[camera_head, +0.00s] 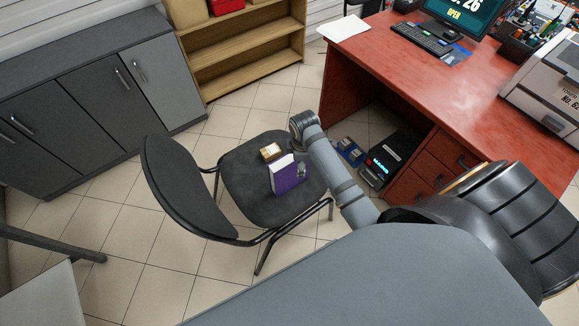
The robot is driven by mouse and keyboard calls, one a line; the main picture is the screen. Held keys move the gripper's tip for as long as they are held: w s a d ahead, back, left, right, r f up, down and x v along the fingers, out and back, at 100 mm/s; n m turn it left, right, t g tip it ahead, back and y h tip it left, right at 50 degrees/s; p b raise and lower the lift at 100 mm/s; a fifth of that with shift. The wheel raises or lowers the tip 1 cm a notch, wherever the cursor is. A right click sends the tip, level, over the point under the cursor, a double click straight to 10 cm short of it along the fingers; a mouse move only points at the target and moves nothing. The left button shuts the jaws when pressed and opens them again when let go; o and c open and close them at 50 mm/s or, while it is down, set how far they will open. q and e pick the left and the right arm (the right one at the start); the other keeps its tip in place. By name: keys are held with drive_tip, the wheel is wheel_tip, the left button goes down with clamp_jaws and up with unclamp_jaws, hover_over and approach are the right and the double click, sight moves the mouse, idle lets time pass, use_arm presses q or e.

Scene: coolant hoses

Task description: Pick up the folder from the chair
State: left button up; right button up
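A purple folder (288,177) stands upright on the seat of the black chair (245,165), with its white page edges (282,162) facing up. My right arm comes in from the right and reaches over the right side of the seat, close beside the folder. A small grey shape at the folder's right edge may be part of my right gripper (302,169). Its fingers are too small and hidden to tell whether they touch or hold the folder. My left gripper is out of view.
A red desk (440,90) with a monitor, keyboard and printer stands to the right. Dark cabinets (95,100) and a wooden shelf (240,60) stand at the back. Blue and black items lie under the desk. Tiled floor is free around the chair's left and back.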

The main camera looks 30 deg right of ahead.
sight(289, 158)
drive_tip(key=w+r+n, duration=0.1)
drive_tip(key=w+n, duration=0.1)
drive_tip(key=w+r+n, duration=0.1)
drive_tip(key=w+n, duration=0.1)
drive_tip(key=w+r+n+g, duration=0.1)
drive_tip(key=w+n, duration=0.1)
drive_tip(key=w, duration=0.1)
drive_tip(key=shift+a+r+n+y, duration=0.15)
drive_tip(key=shift+r+n+y, duration=0.15)
drive_tip(key=shift+r+n, duration=0.1)
wheel_tip(289, 158, down, 5)
drive_tip(key=shift+f, duration=0.2)
drive_tip(key=f, duration=0.5)
drive_tip(key=shift+s+a+f, duration=0.1)
drive_tip(key=shift+s+a, duration=0.05)
drive_tip(key=shift+s, duration=0.1)
clamp_jaws()
